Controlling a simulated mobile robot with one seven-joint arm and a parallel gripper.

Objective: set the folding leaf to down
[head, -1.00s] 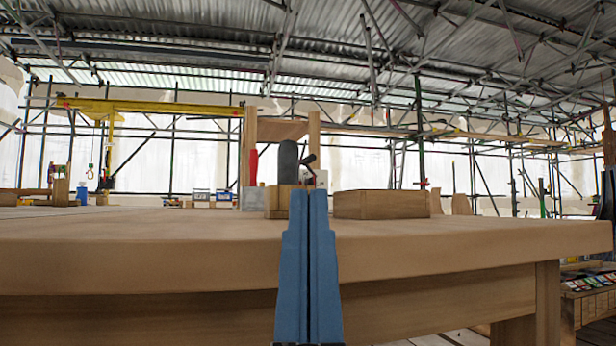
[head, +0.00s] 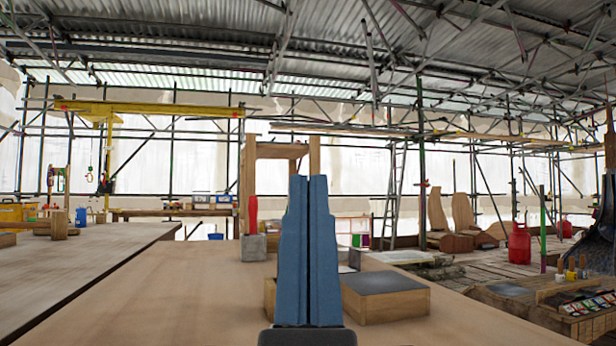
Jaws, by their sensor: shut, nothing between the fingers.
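My gripper (head: 308,180) stands upright in the middle of the head view, its two blue fingers shut together with nothing between them.
The wooden worktop (head: 170,300) is mostly clear at left. A grey block with a red handle (head: 253,230) stands by a wooden post frame (head: 282,150). Another long table (head: 80,250) lies left.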

